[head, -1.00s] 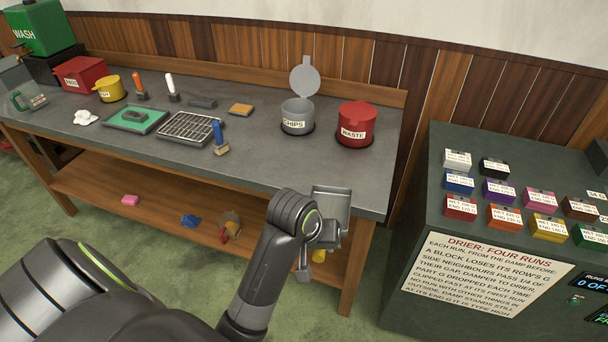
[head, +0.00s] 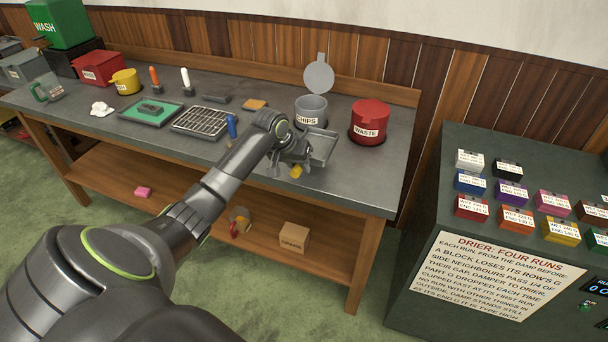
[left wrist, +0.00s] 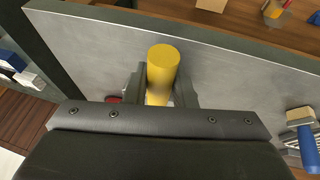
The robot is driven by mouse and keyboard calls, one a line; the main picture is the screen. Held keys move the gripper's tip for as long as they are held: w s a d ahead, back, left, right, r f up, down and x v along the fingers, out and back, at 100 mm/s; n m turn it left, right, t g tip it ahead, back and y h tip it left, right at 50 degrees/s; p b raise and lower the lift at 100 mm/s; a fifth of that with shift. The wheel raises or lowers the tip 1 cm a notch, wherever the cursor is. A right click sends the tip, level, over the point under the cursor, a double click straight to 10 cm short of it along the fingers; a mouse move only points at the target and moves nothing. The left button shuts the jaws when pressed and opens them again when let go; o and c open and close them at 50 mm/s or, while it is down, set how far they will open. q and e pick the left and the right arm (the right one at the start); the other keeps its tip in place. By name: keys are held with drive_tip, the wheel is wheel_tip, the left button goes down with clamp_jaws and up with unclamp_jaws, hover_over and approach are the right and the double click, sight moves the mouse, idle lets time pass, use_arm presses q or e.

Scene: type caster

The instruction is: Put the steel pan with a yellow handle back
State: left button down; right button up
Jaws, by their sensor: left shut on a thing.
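The steel pan (head: 320,150) is a grey, square, shallow pan, held over the front right of the bench top, just in front of the chips bin. Its yellow handle (head: 296,171) points toward the front; the handle also fills the middle of the left wrist view (left wrist: 163,72). My left gripper (head: 288,160) is shut on this handle, with one finger on each side of it. I cannot tell whether the pan touches the bench. The pan's body is hidden in the left wrist view. My right gripper is not in view.
The grey chips bin (head: 311,108) has its lid up, with the red waste bin (head: 369,122) to its right. A wire rack (head: 200,121) and a blue-handled brush (head: 232,127) are left of the pan. The bench top (head: 370,180) is clear at front right.

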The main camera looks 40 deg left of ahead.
use_arm(q)
wheel_tip(320, 180, down, 6)
drive_tip(key=shift+r+p, duration=0.1)
drive_tip(key=shift+p, duration=0.25)
drive_tip(key=c, duration=1.2)
unclamp_jaws()
drive_tip(key=v, duration=1.2)
drive_tip(key=shift+b, duration=0.35)
drive_tip(key=shift+s, duration=0.1)
